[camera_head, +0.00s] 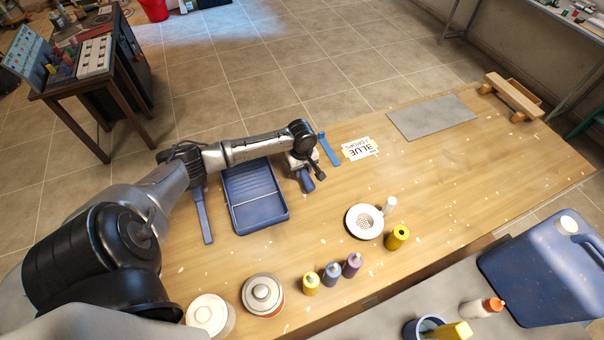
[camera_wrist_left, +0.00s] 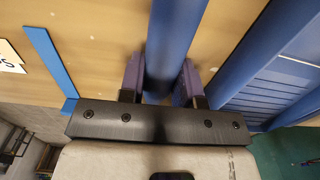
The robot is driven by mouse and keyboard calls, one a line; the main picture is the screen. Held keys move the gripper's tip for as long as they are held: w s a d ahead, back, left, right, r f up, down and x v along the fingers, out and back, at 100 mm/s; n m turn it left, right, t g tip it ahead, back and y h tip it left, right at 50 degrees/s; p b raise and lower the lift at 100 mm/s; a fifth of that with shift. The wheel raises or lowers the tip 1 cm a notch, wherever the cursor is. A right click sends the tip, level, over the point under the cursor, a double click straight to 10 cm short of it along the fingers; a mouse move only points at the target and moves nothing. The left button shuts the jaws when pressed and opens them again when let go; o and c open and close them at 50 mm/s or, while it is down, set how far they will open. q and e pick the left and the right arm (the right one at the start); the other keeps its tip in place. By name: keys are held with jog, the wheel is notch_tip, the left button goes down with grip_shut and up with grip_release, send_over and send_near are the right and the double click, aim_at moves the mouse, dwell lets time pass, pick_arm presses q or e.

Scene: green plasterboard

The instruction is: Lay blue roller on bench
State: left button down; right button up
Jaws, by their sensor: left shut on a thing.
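My left gripper (camera_head: 307,180) is over the wooden bench (camera_head: 400,180), just right of the blue paint tray (camera_head: 254,197). In the left wrist view its two fingers (camera_wrist_left: 163,85) are shut on the blue roller (camera_wrist_left: 174,35), a long blue bar running up out of the frame. In the head view the gripper and wrist mostly hide the roller. I cannot tell whether it touches the bench. A white label (camera_head: 360,149) with upside-down BLUE lettering lies on the bench to the right. My right gripper is not in view.
Blue strips (camera_head: 329,149) (camera_head: 203,215) lie on either side. A grey sheet (camera_head: 432,117) and wooden block (camera_head: 513,97) are at the far right. Bottles (camera_head: 331,272), cans (camera_head: 262,294) and a white dish (camera_head: 363,222) line the near edge.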

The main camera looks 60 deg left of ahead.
pick_arm(q)
notch_tip(320, 180, down, 2)
jog(key=shift+f, duration=0.35)
jog(key=c, duration=0.8)
grip_release()
notch_tip(320, 180, up, 11)
jog(key=shift+a+f+p, duration=0.1)
jog(key=shift+f+p, duration=0.1)
jog(key=shift+p, duration=0.4)
jog(key=shift+r, duration=0.8)
